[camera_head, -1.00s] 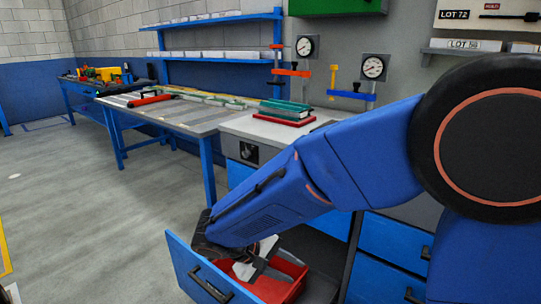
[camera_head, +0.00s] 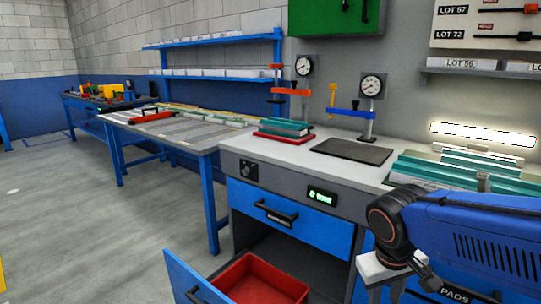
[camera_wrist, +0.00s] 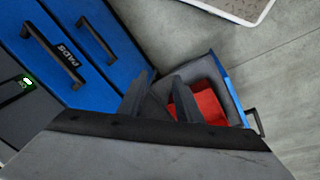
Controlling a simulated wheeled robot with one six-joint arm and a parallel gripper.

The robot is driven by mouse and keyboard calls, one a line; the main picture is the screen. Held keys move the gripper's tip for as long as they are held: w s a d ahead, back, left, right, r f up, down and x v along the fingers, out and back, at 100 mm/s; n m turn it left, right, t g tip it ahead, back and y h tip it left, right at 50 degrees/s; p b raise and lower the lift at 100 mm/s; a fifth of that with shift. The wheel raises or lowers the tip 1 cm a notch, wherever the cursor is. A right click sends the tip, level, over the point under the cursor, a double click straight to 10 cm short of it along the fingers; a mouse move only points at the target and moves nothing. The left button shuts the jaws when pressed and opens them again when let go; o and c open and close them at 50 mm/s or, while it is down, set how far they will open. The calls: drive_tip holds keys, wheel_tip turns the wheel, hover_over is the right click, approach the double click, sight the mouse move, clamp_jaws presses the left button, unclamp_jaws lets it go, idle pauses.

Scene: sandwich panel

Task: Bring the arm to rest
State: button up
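My arm (camera_head: 470,235) is at the right of the head view, folded in front of the workbench, its blue forearm reaching in from the right edge. Its wrist end points down over the drawer fronts, and the fingertips are not shown there. In the wrist view my gripper (camera_wrist: 158,95) shows two dark fingers standing apart, with nothing seen between them. The open drawer (camera_head: 190,282), holding a red bin (camera_head: 262,282), is left of the arm. The bin also shows beyond the fingers in the wrist view (camera_wrist: 208,106), inside the drawer (camera_wrist: 233,82).
The workbench (camera_head: 230,140) carries a dark mat (camera_head: 352,151), teal parts on a red base (camera_head: 285,129), gauges, clamps and a rack of teal and white panels (camera_head: 440,172) close to my arm. A long table (camera_head: 190,137) stands left. Grey floor (camera_head: 70,220) is clear.

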drive_tip(key=s+d+r+m+t+y, duration=0.1)
drive_tip(key=s+d+t, duration=0.2)
drive_tip(key=s, duration=0.2)
drive_tip(key=shift+s+d+r+m+y, duration=0.3)
drive_tip(key=shift+s+d+r+m, duration=0.05)
drive_tip(key=shift+d+r+m, duration=0.05)
idle(1.0)
